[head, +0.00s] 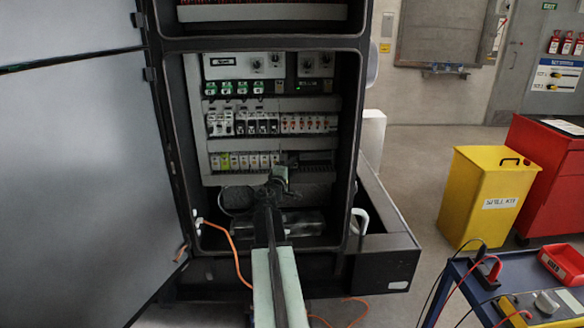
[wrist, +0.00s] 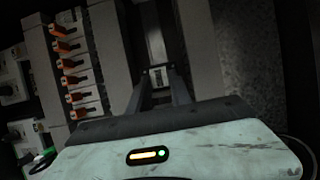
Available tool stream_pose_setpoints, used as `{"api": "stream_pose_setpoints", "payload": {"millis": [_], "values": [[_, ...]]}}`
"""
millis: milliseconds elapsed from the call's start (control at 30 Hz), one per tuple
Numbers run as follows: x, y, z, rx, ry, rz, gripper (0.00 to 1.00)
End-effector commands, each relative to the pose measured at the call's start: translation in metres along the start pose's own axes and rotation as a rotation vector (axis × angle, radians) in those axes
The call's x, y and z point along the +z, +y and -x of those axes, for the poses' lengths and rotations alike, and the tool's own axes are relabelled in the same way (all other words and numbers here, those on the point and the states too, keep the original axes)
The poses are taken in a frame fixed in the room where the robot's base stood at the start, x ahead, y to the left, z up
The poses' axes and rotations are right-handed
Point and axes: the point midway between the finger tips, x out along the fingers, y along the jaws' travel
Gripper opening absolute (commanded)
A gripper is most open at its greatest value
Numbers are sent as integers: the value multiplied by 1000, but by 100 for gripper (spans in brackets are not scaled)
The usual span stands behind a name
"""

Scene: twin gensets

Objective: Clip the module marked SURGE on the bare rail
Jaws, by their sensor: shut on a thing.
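My gripper (head: 280,174) is in front of the lowest module row in the open cabinet. In the wrist view its fingers (wrist: 157,72) are shut on a small pale module (wrist: 156,77), mostly hidden in shadow between the fingertips. No SURGE marking can be read on it. In the head view the module is hidden by the gripper. A dark stretch in the lowest row, right of the fitted modules (head: 240,161), looks like the bare rail (head: 318,158). My gripper is just below and left of this stretch. I cannot tell whether the module touches the rail.
Breakers (head: 270,123) fill the row above; orange-levered ones (wrist: 72,65) show at left in the wrist view. The cabinet door (head: 75,170) stands open at left. An orange cable (head: 236,255) hangs below. A yellow bin (head: 487,195) and blue cart (head: 480,290) stand right.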

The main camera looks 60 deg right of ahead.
Motion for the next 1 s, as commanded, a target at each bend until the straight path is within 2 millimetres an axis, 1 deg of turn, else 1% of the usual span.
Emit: {"api": "stream_pose_setpoints", "payload": {"millis": [233, 267, 300, 333, 633, 733, 867, 1000], "values": [[-1, 0, -3, 0, 0, 0, 0], [-1, 0, -3, 0, 0, 0, 30], [-1, 0, -3, 0, 0, 0, 42], [-1, 0, -2, 0, 0, 0, 50], [0, 0, -2, 0, 0, 0, 50], [0, 0, 2, 0, 0, 0, 50], [0, 0, 19, 0, 1, 0, 50], [0, 0, 47, 0, 1, 0, 50]]}}
